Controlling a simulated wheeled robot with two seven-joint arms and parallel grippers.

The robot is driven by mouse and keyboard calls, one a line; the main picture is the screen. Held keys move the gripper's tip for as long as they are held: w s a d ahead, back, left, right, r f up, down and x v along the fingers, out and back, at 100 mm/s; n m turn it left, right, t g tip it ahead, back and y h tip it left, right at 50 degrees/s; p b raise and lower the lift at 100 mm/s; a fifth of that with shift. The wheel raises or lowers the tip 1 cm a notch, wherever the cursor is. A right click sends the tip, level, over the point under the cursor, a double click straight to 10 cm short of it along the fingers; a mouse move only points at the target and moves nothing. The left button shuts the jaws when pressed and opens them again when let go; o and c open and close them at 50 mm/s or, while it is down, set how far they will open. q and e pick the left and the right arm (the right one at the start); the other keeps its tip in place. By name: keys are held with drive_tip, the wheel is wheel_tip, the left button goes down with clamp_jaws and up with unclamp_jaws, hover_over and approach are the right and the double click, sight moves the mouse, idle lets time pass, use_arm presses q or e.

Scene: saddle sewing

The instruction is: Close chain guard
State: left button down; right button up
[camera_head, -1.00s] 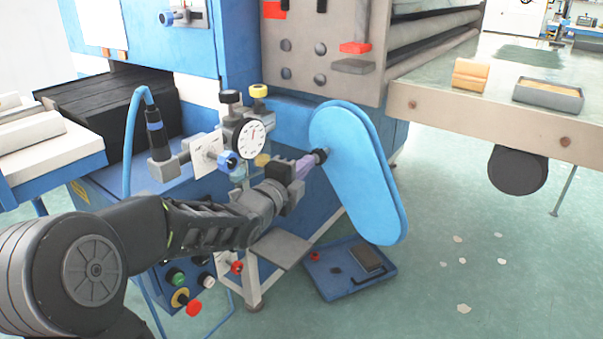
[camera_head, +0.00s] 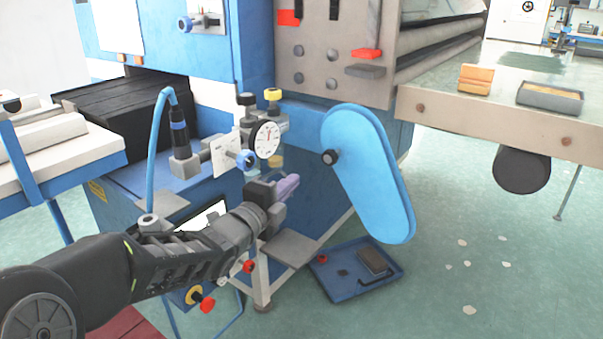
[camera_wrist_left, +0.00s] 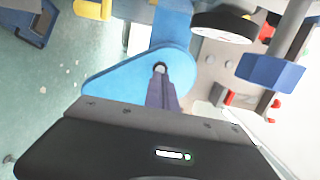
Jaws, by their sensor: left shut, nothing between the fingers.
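The chain guard (camera_head: 372,180) is a long blue rounded cover on the side of the blue machine, with a dark round knob (camera_head: 329,157) near its upper left edge. My left gripper (camera_head: 291,184) is shut and empty, to the left of and below the knob, apart from the guard in the head view. In the left wrist view its purple-grey fingers (camera_wrist_left: 161,92) point towards the blue guard (camera_wrist_left: 125,76), and the knob (camera_wrist_left: 160,67) shows just beyond the fingertips. My right gripper is not in view.
A dial gauge (camera_head: 265,139) with valves and a blue cable stands close above my left gripper. A blue tray (camera_head: 340,291) lies on the floor below the guard. A grey table (camera_head: 490,122) with a block and a box is at the right.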

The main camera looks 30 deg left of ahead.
use_arm(q)
drive_tip(key=s, duration=0.3)
drive_tip(key=shift+s, duration=0.1)
idle(0.5)
